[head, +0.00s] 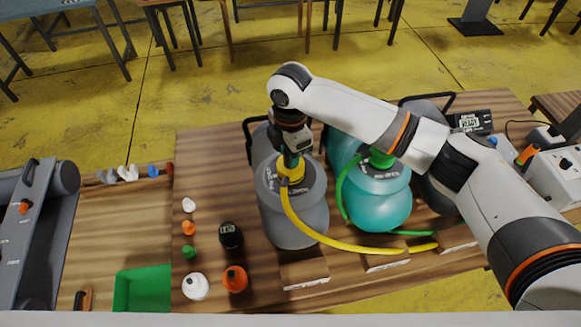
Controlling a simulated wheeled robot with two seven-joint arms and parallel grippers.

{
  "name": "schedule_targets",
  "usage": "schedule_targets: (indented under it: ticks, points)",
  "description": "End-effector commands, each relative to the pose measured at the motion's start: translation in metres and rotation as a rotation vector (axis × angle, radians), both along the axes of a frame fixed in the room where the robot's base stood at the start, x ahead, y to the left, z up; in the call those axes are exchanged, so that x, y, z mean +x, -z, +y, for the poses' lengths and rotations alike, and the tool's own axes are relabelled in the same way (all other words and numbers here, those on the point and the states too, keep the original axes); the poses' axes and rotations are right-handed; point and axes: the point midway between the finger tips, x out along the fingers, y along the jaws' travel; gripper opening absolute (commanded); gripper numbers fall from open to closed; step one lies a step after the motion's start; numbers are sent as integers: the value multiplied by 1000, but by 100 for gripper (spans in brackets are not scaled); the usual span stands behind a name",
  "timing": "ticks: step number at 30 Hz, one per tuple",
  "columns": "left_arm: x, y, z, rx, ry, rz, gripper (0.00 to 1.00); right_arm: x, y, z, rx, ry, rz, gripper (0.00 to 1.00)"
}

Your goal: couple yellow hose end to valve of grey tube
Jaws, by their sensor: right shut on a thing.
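The grey tube (300,228) stands upright near the middle of the table. My right gripper (292,157) reaches in from the right, points down and is shut on the yellow hose end (291,172). The yellow hose end is at the top of the grey tube, over its valve area. The valve itself is hidden under the hose end and gripper, so I cannot tell whether the two are coupled. The yellow hose (330,240) runs down the front of the grey tube and off to the right. My left gripper is not in view.
A teal tube (380,210) with a green hose end (381,158) stands just right, partly under my right arm. Several caps and small bottles, including an orange bottle (235,279), stand to the left. A green tray (142,290) lies front left. A white box (555,175) is far right.

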Motion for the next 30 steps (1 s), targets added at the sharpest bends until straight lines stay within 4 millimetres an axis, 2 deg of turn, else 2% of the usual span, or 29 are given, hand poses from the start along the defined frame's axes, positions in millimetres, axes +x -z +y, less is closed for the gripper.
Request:
schedule_targets:
  ticks: [1, 4, 14, 23, 30]
  points:
    - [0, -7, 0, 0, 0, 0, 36, -1, -3, 1, 1, 34, 3, 5]
    - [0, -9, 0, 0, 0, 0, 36, 0, -2, 1, 1, 113, 1, 5]
    - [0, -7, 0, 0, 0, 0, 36, 0, 0, 1, 1, 150, 0, 5]
    - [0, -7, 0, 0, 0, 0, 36, 0, 0, 1, 1, 464, 1, 5]
    - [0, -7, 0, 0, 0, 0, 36, 1, 0, 0, 1, 487, 0, 5]
